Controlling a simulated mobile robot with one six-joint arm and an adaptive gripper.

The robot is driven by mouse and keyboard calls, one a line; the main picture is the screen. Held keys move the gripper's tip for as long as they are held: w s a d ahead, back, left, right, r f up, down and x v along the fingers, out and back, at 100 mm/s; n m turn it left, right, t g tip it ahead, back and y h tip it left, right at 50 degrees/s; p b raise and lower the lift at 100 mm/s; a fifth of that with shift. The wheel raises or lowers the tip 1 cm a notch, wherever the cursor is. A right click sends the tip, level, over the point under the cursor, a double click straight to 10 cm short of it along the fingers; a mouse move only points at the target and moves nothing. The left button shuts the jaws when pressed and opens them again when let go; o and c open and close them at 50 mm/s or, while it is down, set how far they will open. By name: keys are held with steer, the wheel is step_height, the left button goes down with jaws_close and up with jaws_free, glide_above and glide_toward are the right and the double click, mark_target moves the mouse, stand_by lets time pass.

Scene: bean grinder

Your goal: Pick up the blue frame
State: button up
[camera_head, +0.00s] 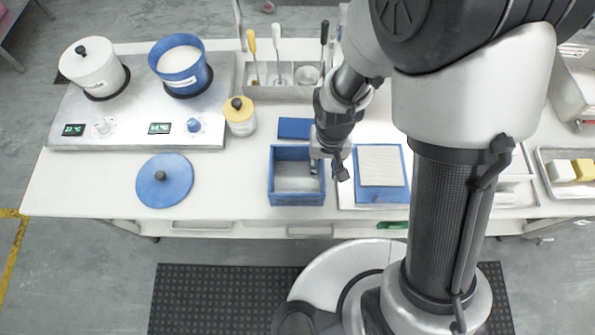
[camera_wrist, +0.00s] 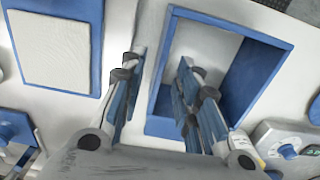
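The blue frame (camera_head: 296,199) is an open square box form standing on the white table in the head view, with a light interior. It also shows at the right of the wrist view (camera_wrist: 243,85). My gripper (camera_head: 328,168) is low at the frame's right wall in the head view. In the wrist view my gripper (camera_wrist: 160,62) is open, with one finger outside the near wall and the other inside the frame. A gap shows between the fingers and the wall. Part of that wall is hidden by the fingers.
A blue tray with a white pad (camera_head: 381,165) lies just right of the frame. A flat blue block (camera_head: 295,128) lies behind it. A blue lid (camera_head: 164,180) lies to the left, and a yellow jar (camera_head: 240,118) stands behind left. A hotplate (camera_head: 140,133) holds two pots.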

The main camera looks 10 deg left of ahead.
steer(key=f+b, duration=0.1)
steer(key=f, duration=0.1)
steer(key=f+b, duration=0.1)
steer(key=f, duration=0.4)
steer(key=shift+w+a+f+b, duration=0.1)
steer(key=shift+w+f+b, duration=0.2)
steer(key=shift+f+b, duration=0.1)
steer(key=shift+r, duration=0.15)
jaws_close()
